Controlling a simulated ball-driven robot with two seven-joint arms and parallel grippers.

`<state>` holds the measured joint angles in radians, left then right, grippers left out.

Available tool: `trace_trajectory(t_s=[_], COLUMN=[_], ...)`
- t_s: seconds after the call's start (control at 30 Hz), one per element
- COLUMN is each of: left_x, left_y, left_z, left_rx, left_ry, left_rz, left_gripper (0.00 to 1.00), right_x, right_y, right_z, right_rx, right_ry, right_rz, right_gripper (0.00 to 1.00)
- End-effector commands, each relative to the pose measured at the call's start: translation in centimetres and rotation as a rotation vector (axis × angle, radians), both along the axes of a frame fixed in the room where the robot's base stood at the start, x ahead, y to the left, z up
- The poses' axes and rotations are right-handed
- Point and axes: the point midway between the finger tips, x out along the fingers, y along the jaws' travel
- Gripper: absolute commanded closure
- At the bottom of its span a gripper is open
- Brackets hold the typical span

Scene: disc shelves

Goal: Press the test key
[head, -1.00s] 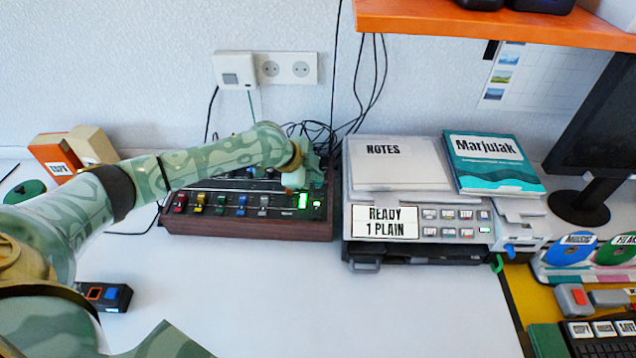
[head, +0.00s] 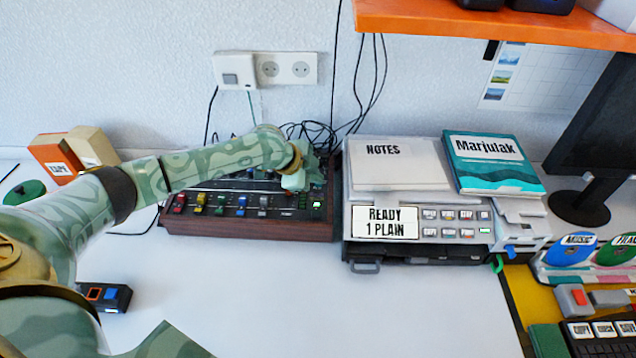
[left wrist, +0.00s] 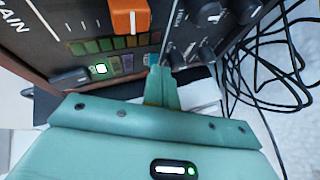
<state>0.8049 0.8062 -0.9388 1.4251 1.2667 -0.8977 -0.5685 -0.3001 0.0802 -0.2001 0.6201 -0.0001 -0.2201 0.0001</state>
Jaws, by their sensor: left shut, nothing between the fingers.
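The brown-sided mixing console (head: 250,228) stands against the wall, with a row of coloured sliders and small indicators. My left gripper (head: 292,183) reaches over its right part from the left, fingers pointing down. In the left wrist view the shut, empty fingers (left wrist: 157,80) stand at a small blue key (left wrist: 149,60) and partly cover it. I cannot tell whether they touch it. Beside it are rows of dim green keys (left wrist: 105,44), and one green light (left wrist: 101,69) is lit. No label reading "test" is legible, so I cannot tell which key it is. My right gripper is not in view.
An orange slider cap (left wrist: 130,15) and black knobs (left wrist: 206,12) stand close to the fingers. A printer (head: 400,240) with a READY display is right of the console. Loose black cables (head: 315,135) lie behind. The white table in front is mostly clear.

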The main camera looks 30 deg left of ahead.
Motion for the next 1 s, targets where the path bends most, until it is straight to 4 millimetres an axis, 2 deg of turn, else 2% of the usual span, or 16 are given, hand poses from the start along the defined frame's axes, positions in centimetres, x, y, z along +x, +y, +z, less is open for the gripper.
trace_trajectory(t_s=[0.23,0.67,1.0], left_x=[0.2,0.2,0.2], left_y=[0.0,0.0,0.0], left_z=[1.7,1.9,5.3], left_rx=[-0.001,-0.001,0.0], left_ry=[-0.004,-0.003,-0.006], left_rz=[0.001,0.0,0.001], left_gripper=[1.0,1.0,1.0], right_x=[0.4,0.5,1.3], right_y=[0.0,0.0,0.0], right_z=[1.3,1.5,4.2], right_rx=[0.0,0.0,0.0], right_ry=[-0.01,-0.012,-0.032], right_rz=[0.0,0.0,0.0], right_gripper=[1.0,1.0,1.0])
